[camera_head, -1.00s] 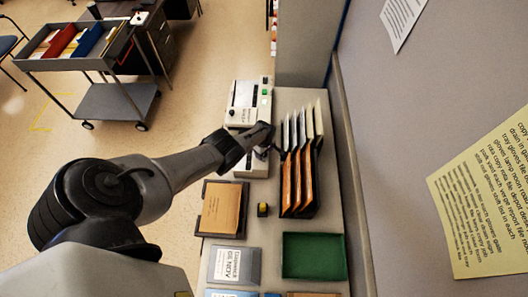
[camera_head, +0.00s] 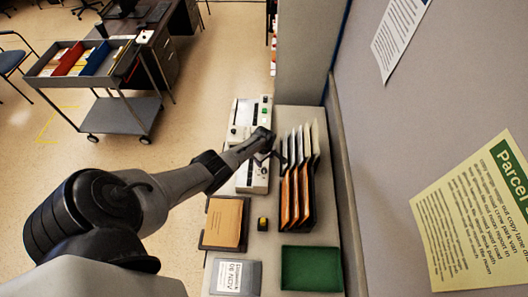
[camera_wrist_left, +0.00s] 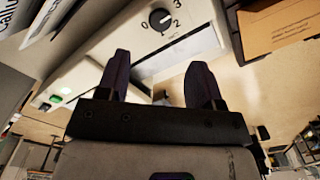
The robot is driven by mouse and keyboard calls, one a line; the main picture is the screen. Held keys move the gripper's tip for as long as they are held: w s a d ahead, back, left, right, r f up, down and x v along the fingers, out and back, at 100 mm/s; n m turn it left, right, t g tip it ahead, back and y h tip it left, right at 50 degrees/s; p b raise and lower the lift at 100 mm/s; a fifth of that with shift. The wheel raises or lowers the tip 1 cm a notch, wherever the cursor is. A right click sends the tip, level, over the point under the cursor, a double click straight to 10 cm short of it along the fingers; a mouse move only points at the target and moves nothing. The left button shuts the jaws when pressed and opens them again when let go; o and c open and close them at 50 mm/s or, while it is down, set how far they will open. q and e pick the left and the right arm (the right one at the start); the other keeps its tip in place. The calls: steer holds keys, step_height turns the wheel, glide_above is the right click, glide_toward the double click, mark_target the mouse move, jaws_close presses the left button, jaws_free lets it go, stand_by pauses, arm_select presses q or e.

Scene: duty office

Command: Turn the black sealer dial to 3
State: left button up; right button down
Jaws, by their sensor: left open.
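The white sealer (camera_head: 240,132) stands on the grey counter, partly hidden under my left arm. Its round black dial (camera_wrist_left: 160,18) shows at the top of the left wrist view, with the marks 0, 1, 2 and 3 around it. A pale line crosses the dial, but which mark it points to is too small to tell. My left gripper (camera_head: 268,144) is over the sealer; its two dark fingers (camera_wrist_left: 158,78) are apart and empty in the wrist view. The dial lies beyond the fingertips, apart from them. My right gripper is not in view.
A black rack of orange and white files (camera_head: 298,190) stands close to the right of my gripper. A brown envelope on a tray (camera_head: 225,222), a small black-and-yellow object (camera_head: 262,224) and a green tray (camera_head: 311,268) lie nearer. A wall with notices bounds the right side.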

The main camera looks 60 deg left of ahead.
arm_select(q)
steer(key=shift+r, duration=2)
